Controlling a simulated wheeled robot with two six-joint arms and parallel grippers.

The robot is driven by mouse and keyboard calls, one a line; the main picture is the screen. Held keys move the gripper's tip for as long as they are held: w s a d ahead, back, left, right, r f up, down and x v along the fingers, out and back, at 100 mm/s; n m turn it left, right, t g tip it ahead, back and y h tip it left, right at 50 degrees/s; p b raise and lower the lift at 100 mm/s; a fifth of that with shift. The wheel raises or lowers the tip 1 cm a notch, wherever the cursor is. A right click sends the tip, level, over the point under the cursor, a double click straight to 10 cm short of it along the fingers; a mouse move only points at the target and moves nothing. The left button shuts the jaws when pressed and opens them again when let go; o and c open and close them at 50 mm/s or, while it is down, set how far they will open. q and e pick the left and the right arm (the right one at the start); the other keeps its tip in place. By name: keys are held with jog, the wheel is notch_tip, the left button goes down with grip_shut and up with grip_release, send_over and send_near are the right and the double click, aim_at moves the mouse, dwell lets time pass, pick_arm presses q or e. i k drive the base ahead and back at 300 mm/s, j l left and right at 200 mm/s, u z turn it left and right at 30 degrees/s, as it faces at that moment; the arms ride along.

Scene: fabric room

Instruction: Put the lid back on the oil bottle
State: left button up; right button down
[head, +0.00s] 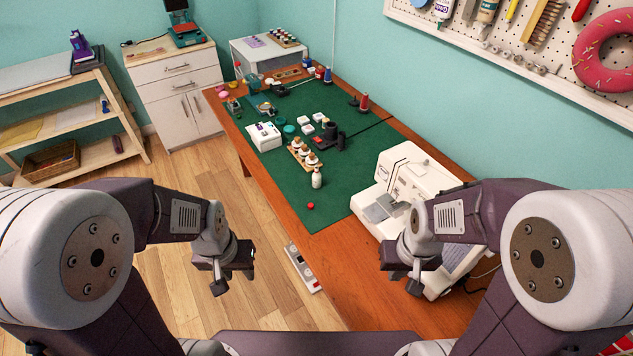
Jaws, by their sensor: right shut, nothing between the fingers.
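A small white bottle (316,179), which looks like the oil bottle, stands upright on the green mat near its front end. A small red piece (311,206), which looks like its lid, lies apart from the bottle, just in front of it on the mat. My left gripper (232,281) hangs over the floor, left of the table and away from both. Its finger opening is too small to tell. My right gripper (404,281) is shut and empty, in front of the sewing machine and right of the bottle and red piece.
A white sewing machine (405,180) stands at the table's right. A wooden rack of small bottles (304,156) and a white box (264,137) stand behind the white bottle. The wooden tabletop (350,270) in front is clear.

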aim_at(316, 175)
jog(key=i+j+z, duration=0.15)
jog(key=j+z, duration=0.15)
jog(key=z, duration=0.15)
jog(key=i+j+z, duration=0.15)
jog(key=j+z, duration=0.55)
jog(key=z, duration=0.15)
jog(key=j+z, duration=0.85)
jog(key=k+j+z, duration=0.15)
jog(key=j+z, duration=0.25)
jog(key=k+j+z, duration=0.15)
jog(key=z, duration=0.3)
jog(key=j, duration=0.1)
